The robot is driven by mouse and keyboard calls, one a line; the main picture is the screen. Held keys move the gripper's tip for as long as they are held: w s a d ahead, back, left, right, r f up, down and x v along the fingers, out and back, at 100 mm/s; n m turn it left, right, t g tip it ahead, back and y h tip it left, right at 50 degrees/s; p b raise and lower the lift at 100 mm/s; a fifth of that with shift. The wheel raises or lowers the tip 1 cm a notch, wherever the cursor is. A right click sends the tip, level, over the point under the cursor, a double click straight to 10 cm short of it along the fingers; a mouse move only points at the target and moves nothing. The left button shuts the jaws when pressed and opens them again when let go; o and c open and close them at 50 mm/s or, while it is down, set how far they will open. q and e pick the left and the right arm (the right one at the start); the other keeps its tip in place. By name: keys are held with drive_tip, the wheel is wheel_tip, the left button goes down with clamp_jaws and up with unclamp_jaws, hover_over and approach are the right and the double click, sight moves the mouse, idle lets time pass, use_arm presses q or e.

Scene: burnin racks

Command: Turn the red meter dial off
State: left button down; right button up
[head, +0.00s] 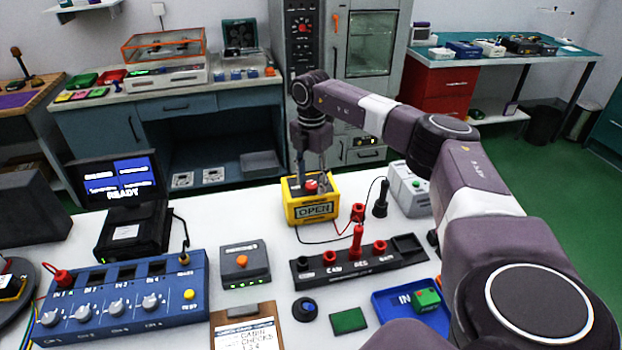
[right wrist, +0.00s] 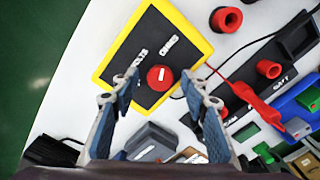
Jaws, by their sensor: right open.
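The yellow meter (head: 313,212) sits on the white table, with OPEN on its front display. Its red dial (head: 311,186) is on the dark top face. In the right wrist view the dial (right wrist: 160,77) is round with a small pale mark, and white labels sit around it on the black face. My right gripper (head: 312,176) points down over the meter. In the right wrist view its open fingers (right wrist: 158,80) stand on either side of the dial, apart from it; contact with the top face cannot be told. My left gripper is out of view.
Red and black leads run from the meter to a red probe (head: 357,242) in a black socket strip (head: 395,262). A white box (head: 410,190) stands close right of the meter. A blue channel box (head: 125,300) and clipboard (head: 245,328) lie nearer me.

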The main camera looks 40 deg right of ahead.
clamp_jaws()
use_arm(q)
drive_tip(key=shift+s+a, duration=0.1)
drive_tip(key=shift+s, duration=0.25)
